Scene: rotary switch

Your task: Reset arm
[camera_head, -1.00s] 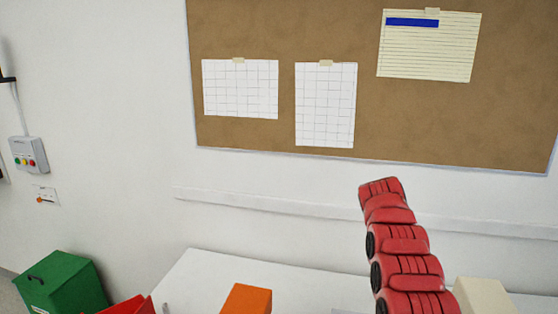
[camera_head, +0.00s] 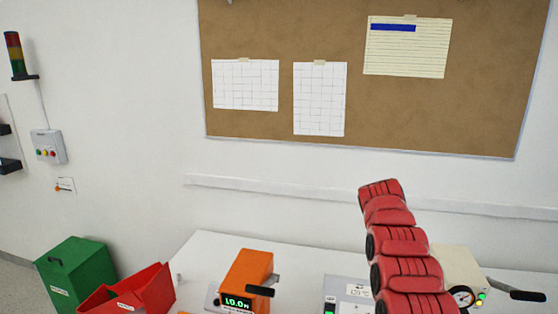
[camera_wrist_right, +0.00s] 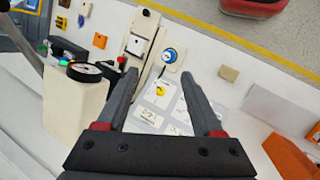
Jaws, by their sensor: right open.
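My right gripper (camera_wrist_right: 160,75) is open in the right wrist view, with its two dark fingers spread above a white table. Nothing shows between the fingers except the panel below. That pale panel (camera_wrist_right: 150,117) carries a yellow knob (camera_wrist_right: 160,89), and a round blue knob (camera_wrist_right: 170,56) sits beyond the fingertips. The fingers appear apart from both knobs. In the head view my red segmented arm (camera_head: 405,245) rises from the bottom right. No gripper shows there, and my left gripper is out of sight.
An orange device with a green display (camera_head: 237,302) stands on the white table (camera_head: 205,250). A cream box with a gauge (camera_head: 462,268) stands at right, partly behind my arm. A red bin (camera_head: 150,290) and green bin (camera_head: 75,275) are at left. A corkboard (camera_head: 280,30) hangs behind.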

